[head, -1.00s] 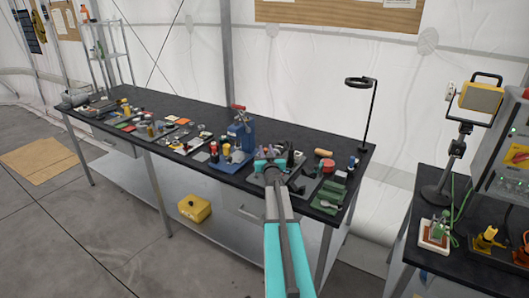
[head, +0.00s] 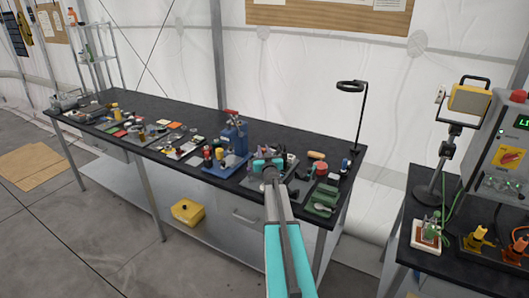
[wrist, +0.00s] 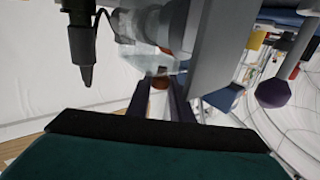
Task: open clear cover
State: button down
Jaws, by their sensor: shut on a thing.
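The clear cover (wrist: 148,60) shows in the wrist view as a see-through, glassy piece at my fingertips. Its full outline is hard to make out, and my arm hides it in the head view. My gripper (wrist: 158,92) is shut on it, with one dark finger at each side. A small brown-orange part shows between the fingers. In the head view my gripper (head: 268,166) is over the right part of the black workbench (head: 180,148), just right of a blue press.
The blue press (head: 233,138) with a red handle stands left of my gripper. A green tray (head: 322,200) and a black ring lamp (head: 356,110) are to the right. In the wrist view a black nozzle-like part (wrist: 84,45) hangs at upper left, and a grey block (wrist: 215,45) is close at right.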

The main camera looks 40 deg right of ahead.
jog(key=shift+s+d, duration=0.1)
jog(key=c, duration=1.6)
grip_release()
jog(key=shift+o, duration=0.2)
jog(key=shift+s+a, duration=0.15)
jog(key=shift+a, duration=0.05)
jog(key=shift+b+v, duration=1.9)
jog(key=shift+v, duration=4.8)
